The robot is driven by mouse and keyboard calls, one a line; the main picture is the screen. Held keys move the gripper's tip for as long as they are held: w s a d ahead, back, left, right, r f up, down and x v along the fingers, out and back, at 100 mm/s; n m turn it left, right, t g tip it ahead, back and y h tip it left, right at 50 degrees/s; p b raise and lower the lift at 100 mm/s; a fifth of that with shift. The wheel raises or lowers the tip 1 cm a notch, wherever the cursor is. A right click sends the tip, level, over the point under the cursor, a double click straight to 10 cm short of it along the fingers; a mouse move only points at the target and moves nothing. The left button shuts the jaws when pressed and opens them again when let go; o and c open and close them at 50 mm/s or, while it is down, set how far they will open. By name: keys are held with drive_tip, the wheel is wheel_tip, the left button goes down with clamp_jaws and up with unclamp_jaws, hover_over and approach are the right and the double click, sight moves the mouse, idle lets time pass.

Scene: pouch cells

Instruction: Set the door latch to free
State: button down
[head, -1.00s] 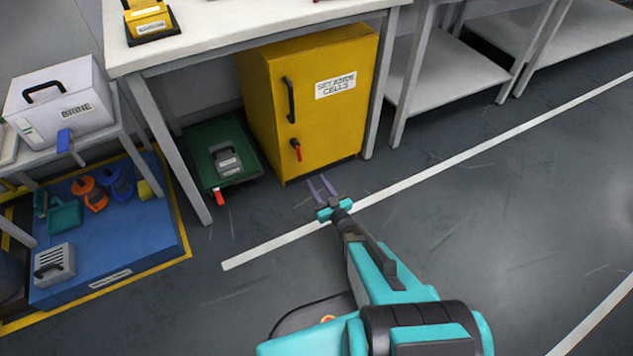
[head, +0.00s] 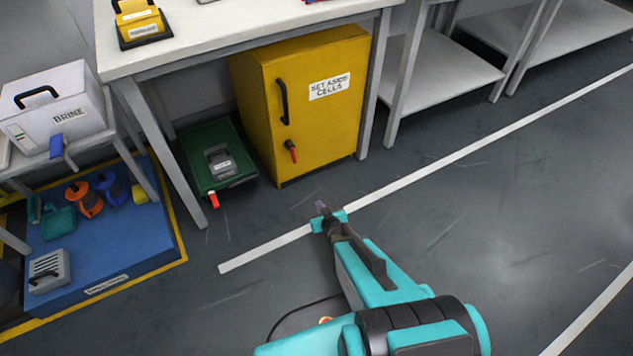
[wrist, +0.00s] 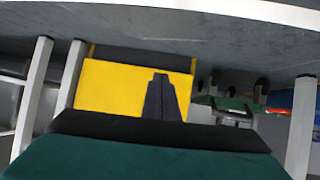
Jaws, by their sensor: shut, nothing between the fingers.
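The yellow cabinet (head: 258,120) stands under the white bench with its door closed. The door bears a "SET ASIDE CELLS" label and a black upright handle (head: 283,101). Below the handle is the red-tipped door latch (head: 291,151), its lever pointing down. My gripper (head: 321,207) is out over the floor in front of the cabinet, apart from the door and latch. Its fingers are together and empty. In the wrist view the fingers (wrist: 161,96) show dark against the yellow cabinet (wrist: 105,88); I cannot make out the latch there.
A green tray (head: 240,178) with a grey device (head: 219,160) sits on the floor left of the cabinet. A blue mat (head: 135,238) with tools lies at left. The floor before the cabinet is clear.

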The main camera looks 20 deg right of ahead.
drive_tip(key=s+a+f+g, duration=0.1)
drive_tip(key=s+f+g, duration=0.1)
drive_tip(key=s, duration=0.3)
drive_tip(key=s+a+f+g, duration=0.1)
drive_tip(key=s+f+g, duration=0.1)
drive_tip(key=s, duration=0.3)
drive_tip(key=s+a+f+g, duration=0.1)
drive_tip(key=s+f+g, duration=0.2)
drive_tip(key=s+g, duration=0.1)
drive_tip(key=shift+s+a+m+g, duration=0.1)
drive_tip(key=shift+s+m+g, duration=0.25)
drive_tip(key=shift+s, duration=0.45)
drive_tip(key=s+a+g, duration=0.1)
drive_tip(key=s, duration=0.2)
drive_tip(key=s+a+g, duration=0.1)
drive_tip(key=s+g, duration=0.1)
drive_tip(key=s, duration=0.1)
drive_tip(key=s+a+r+g, duration=0.1)
drive_tip(key=s, duration=0.3)
drive_tip(key=shift+a, duration=0.25)
drive_tip(key=s+a+r+g, duration=0.3)
drive_tip(key=s+g, duration=0.1)
drive_tip(key=s, duration=0.4)
drive_tip(key=shift+r+y, duration=0.25)
drive_tip(key=shift+y, duration=0.15)
drive_tip(key=shift+s, duration=0.1)
drive_tip(key=shift+a, duration=0.15)
